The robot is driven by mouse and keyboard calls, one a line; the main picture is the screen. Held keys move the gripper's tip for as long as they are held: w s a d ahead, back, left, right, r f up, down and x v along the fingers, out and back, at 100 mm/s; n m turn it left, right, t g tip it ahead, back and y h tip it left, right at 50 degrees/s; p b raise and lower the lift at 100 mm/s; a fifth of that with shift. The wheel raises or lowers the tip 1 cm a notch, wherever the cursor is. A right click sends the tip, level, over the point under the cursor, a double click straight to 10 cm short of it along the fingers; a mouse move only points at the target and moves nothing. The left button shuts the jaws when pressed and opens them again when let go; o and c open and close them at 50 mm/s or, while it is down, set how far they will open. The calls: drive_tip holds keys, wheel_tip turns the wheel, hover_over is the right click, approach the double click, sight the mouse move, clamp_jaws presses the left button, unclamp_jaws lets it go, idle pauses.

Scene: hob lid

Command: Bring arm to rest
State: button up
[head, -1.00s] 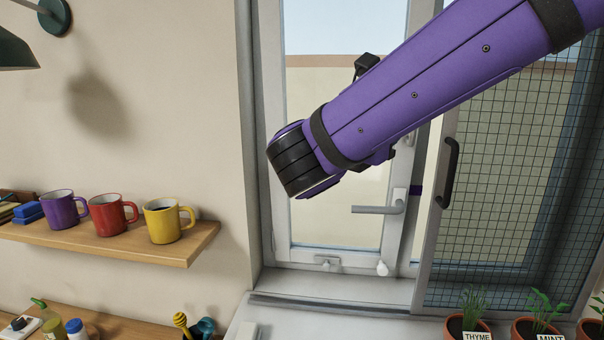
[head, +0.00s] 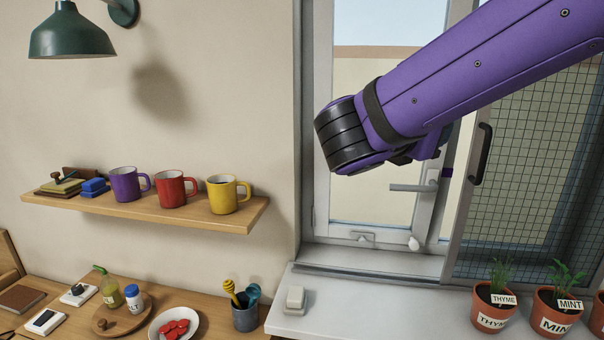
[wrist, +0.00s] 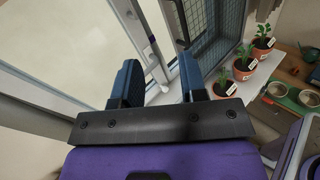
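My gripper (wrist: 160,80) shows in the wrist view, its two blue fingers spread apart with nothing between them. Beyond the fingers are the window frame, the sill and the mesh screen. My purple arm (head: 480,75) crosses the upper right of the head view, in front of the window. My gripper's fingers cannot be made out in the head view.
A wall shelf (head: 150,212) holds a purple mug (head: 126,185), a red mug (head: 171,189) and a yellow mug (head: 223,195). Potted herbs, including thyme (head: 491,309), stand on the sill. A green lamp (head: 72,35) hangs upper left. A counter (head: 215,275) lies below the shelf.

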drive_tip(key=s+d+f+m+g+y, duration=0.7)
drive_tip(key=s+d+f+m+g, duration=0.1)
drive_tip(key=s+d+m, duration=0.55)
drive_tip(key=s+a+m+t+y, duration=0.1)
drive_tip(key=m+y, duration=0.1)
drive_tip(key=m, duration=0.1)
drive_tip(key=s+f+m+y, duration=0.1)
drive_tip(key=s+m+y, duration=0.1)
drive_tip(key=m, duration=0.2)
drive_tip(key=s+a+m+t+y, duration=0.1)
drive_tip(key=m+y, duration=0.1)
drive_tip(key=m, duration=0.1)
drive_tip(key=shift+s+a+f+m+t, duration=0.2)
drive_tip(key=shift+a+m+t, duration=0.05)
drive_tip(key=shift+a+t, duration=0.05)
